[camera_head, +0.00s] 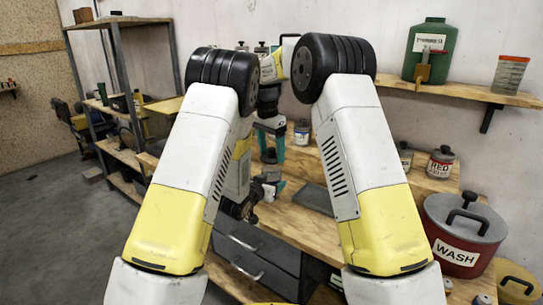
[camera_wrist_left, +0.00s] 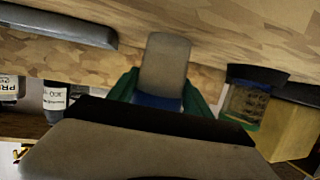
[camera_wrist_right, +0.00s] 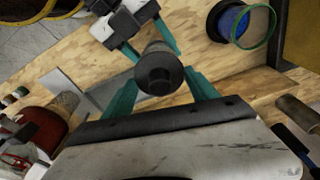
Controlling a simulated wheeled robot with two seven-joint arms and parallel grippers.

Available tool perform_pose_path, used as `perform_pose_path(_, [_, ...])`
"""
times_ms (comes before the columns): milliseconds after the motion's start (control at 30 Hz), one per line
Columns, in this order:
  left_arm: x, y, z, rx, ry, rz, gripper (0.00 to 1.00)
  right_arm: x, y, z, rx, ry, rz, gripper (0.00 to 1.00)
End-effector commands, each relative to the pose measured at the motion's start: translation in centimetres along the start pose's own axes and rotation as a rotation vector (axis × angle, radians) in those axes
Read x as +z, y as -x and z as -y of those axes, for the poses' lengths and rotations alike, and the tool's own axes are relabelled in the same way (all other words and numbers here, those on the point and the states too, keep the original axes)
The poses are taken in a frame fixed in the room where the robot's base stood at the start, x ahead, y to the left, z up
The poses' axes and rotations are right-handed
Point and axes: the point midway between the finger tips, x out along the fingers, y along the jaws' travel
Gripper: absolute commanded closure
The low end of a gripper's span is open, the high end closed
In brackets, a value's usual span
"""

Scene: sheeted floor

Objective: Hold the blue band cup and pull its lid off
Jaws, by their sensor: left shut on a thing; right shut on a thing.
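The blue band cup (camera_wrist_left: 164,62) shows in the left wrist view as a grey-tan body with a blue band low between the fingers. My left gripper (camera_head: 270,185) is shut on it, one green finger on each side. The lid (camera_wrist_right: 158,72) is a dark grey round piece with a knob, seen from above in the right wrist view. My right gripper (camera_head: 270,158) is above the left one, fingers pointing down, shut on the lid from both sides. In the head view the cup and lid are small and mostly hidden by the grippers. I cannot tell whether lid and cup touch.
The wooden workbench (camera_head: 345,165) lies under the grippers, with a grey flat tray (camera_head: 313,198) on it. A red WASH pot (camera_head: 463,230) and labelled jars (camera_head: 440,162) stand at the right. A wall shelf (camera_head: 465,92) holds a green jug (camera_head: 428,50).

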Motion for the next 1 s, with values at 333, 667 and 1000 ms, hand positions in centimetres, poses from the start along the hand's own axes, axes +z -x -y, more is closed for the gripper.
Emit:
perform_pose_path(333, [0.0, 0.0, 0.0, 0.000, 0.000, 0.000, 1.00, -0.3, 2.3, 0.0, 0.000, 0.000, 0.000, 0.81])
perform_pose_path(667, [0.0, 0.0, 0.0, 0.000, 0.000, 0.000, 0.17, -0.3, 2.3, 0.0, 0.000, 0.000, 0.000, 0.81])
perform_pose_path(1000, [0.0, 1.6, 0.1, -0.001, 0.001, 0.001, 0.17, -0.3, 2.3, 0.0, 0.000, 0.000, 0.000, 0.81])
